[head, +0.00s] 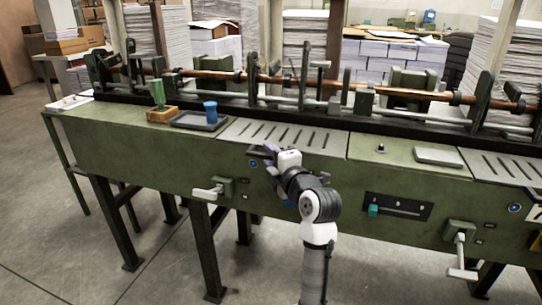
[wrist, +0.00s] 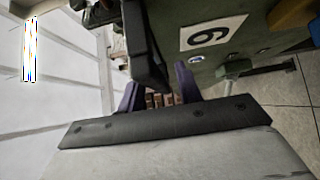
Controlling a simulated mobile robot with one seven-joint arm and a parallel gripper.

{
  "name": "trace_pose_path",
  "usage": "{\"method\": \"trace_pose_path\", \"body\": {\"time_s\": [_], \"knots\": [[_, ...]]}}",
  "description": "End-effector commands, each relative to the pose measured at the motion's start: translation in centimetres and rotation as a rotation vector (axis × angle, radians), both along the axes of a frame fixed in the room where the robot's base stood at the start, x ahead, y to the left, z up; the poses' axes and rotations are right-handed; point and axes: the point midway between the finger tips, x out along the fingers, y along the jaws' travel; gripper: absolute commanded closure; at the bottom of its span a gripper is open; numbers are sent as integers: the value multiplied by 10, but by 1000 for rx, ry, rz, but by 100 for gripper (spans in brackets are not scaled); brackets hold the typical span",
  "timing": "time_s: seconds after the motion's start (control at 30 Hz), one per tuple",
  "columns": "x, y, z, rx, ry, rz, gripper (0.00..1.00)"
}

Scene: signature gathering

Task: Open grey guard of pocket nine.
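My gripper (head: 268,155) is at the upper front edge of the green bench, just below the slotted grey plate (head: 285,134). In the wrist view its two purple fingers (wrist: 158,90) stand apart, with a gap between them. A dark grey bar-like part (wrist: 145,45), perhaps the guard, reaches down toward that gap; I cannot tell whether the fingers touch it. A white plate with the numeral nine (wrist: 213,33) is on the green face beside it. In the head view my arm hides this spot, and the guard cannot be made out.
A white-handled crank (head: 208,192) sticks out of the bench front to the left, another (head: 461,255) to the right. Rods and levers run along the back. The floor in front is clear.

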Motion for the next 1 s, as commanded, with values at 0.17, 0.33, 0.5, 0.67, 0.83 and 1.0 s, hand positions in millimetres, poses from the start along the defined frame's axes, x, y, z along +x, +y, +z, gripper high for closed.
{"method": "trace_pose_path", "body": {"time_s": [0.17, 0.33, 0.5, 0.67, 0.83, 1.0], "knots": [[0, 0, 0, 0, 0, 0, 65], [0, 0, 0, 0, 0, 0, 84], [0, 0, 0, 1, 0, 0, 100], [0, 0, 0, 1, 0, 0, 100], [0, 0, 3, 4, 6, 0, 100], [0, 0, 16, 16, 46, 1, 100]]}}
